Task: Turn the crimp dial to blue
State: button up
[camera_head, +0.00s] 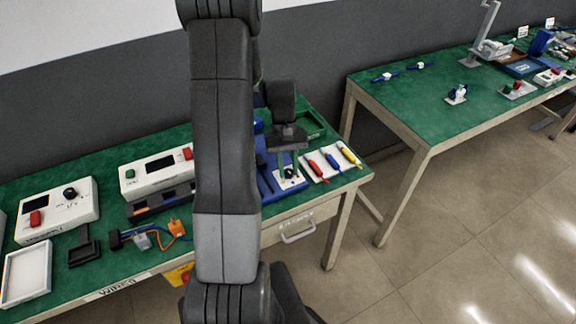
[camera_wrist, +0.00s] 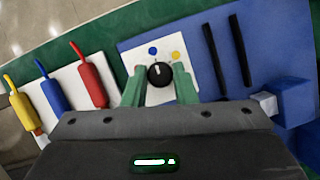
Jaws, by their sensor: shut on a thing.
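The crimp dial (camera_wrist: 160,75) is a round black knob with a white pointer line, on a white plate (camera_wrist: 130,52) of a blue fixture. In the wrist view a blue dot (camera_wrist: 153,51) lies just above the knob and a yellow dot (camera_wrist: 175,55) lies to its upper right. The pointer line aims up, roughly toward the blue dot. My gripper (camera_wrist: 160,85) has its green fingers on either side of the knob, shut on it. In the head view my gripper (camera_head: 287,170) reaches down onto the plate of the blue fixture (camera_head: 266,175).
Red (camera_wrist: 87,75), blue (camera_wrist: 55,92) and yellow (camera_wrist: 25,112) handled tools lie on a white mat beside the fixture. Black bars (camera_wrist: 237,45) lie on the fixture's other side. White control boxes (camera_head: 60,208) stand at left. Another green table (camera_head: 420,105) stands at right.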

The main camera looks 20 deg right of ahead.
jog(key=o, duration=1)
jog(key=v, duration=1.4)
jog(key=shift+s+f, duration=0.1)
jog(key=shift+s, duration=0.05)
jog(key=x, duration=1.4)
